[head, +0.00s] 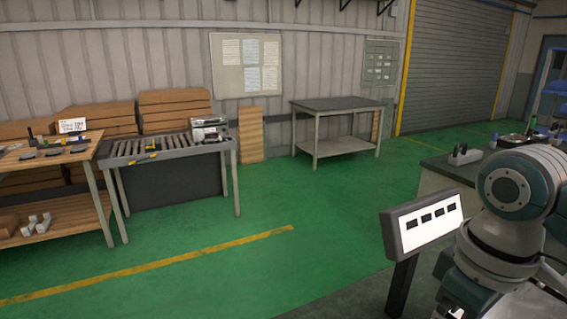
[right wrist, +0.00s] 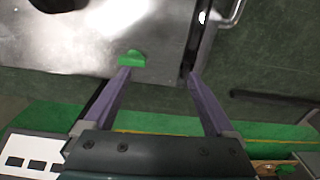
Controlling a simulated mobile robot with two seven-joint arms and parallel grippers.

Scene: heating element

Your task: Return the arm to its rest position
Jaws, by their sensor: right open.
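My right gripper (right wrist: 158,73) shows in the right wrist view with its two purple fingers spread apart and nothing between them. A small green piece (right wrist: 131,58) lies by the tip of the left finger, on or above a shiny metal surface (right wrist: 110,25); I cannot tell if they touch. In the head view my right arm stands bent at the right edge, and its gripper is out of that picture. My left arm and left gripper are in neither view.
A panel on a post (head: 392,232) stands beside my right arm. A dark-topped counter (head: 435,165) is behind it. A roller conveyor table (head: 130,151) and a wooden workbench (head: 30,164) stand left, a grey table (head: 337,106) at the back. The green floor (head: 280,205) between is clear.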

